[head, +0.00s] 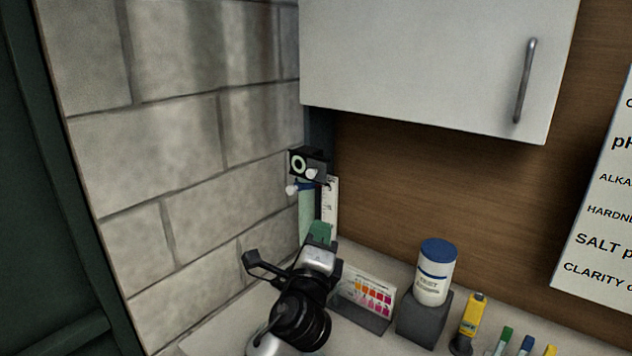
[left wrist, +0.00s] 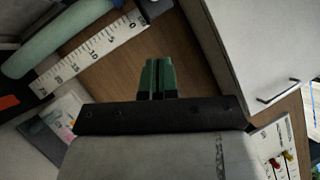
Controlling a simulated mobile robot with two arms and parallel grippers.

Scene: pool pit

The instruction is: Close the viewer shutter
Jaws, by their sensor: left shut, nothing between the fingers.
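The viewer is a small black box (head: 307,164) with a white ring on its face. It sits at the top of a pale green post in the corner, against the block wall. Small pale knobs show beside and below the ring. I cannot tell which part is the shutter or how it stands. My left gripper (head: 319,232) is below the viewer and apart from it, with its green fingertips pointing up. In the left wrist view its fingers (left wrist: 158,77) are together and empty. My right gripper is not in view.
A white wall cabinet (head: 420,65) hangs at upper right. A white ruler (head: 329,205) stands beside the green post (head: 306,212).

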